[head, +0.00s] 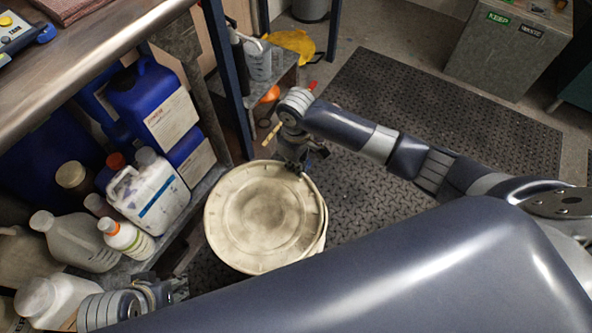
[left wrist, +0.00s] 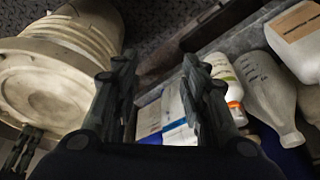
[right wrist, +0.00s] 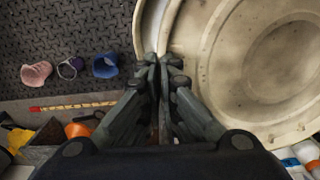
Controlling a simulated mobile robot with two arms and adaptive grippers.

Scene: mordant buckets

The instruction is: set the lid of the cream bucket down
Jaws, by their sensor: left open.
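The cream bucket's round, stained lid (head: 262,212) lies over the bucket, offset so that a strip of the cream bucket (head: 321,232) shows along its right side. The left wrist view shows the ribbed bucket (left wrist: 85,32) and the lid's face (left wrist: 40,92); I cannot tell if lid and bucket touch. My right gripper (head: 297,164) is at the lid's far right edge. In the right wrist view its fingers (right wrist: 161,62) are closed together on the lid's rim. My left gripper (head: 178,289) is open and empty, left of the bucket, near the bottles.
Blue canisters (head: 152,105) and white bottles (head: 148,200) crowd the low shelf at left, under a workbench (head: 95,50). A dark ribbed mat (head: 400,95) covers the floor and is clear beyond my right arm. A grey bin (head: 508,50) stands at the back right.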

